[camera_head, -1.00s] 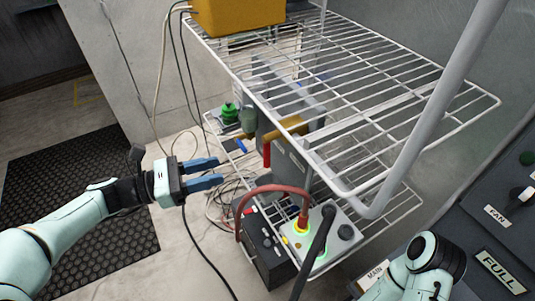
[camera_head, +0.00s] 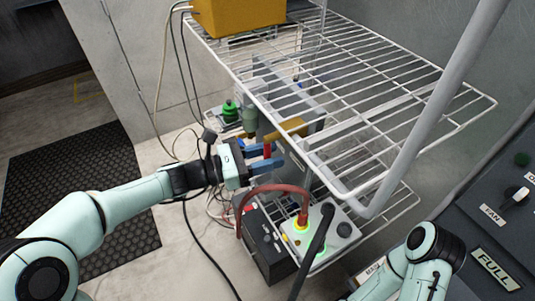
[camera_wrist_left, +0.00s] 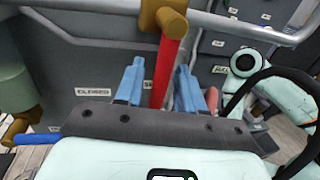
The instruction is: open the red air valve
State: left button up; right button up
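The red air valve's handle (camera_head: 267,149) hangs down from a brass pipe (camera_head: 291,128) at the grey panel under the wire shelf. In the left wrist view the red handle (camera_wrist_left: 168,68) hangs from a brass fitting (camera_wrist_left: 165,19). My left gripper (camera_head: 281,156) is open, its blue fingers on either side of the handle. In the wrist view a gap shows between the left finger and the handle; contact at the right finger is unclear. A "CLOSED" label (camera_wrist_left: 93,91) is left of the handle; another label is partly hidden behind it. My right gripper is out of view.
The wire shelf (camera_head: 350,75) overhangs the valve. Below my left gripper stands a box with a thick red hose (camera_head: 270,188) and a black hose (camera_head: 314,250). A blue-handled fitting (camera_wrist_left: 30,138) is left of the panel. Cables hang nearby.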

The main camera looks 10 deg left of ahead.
pick_arm(q)
grip_shut()
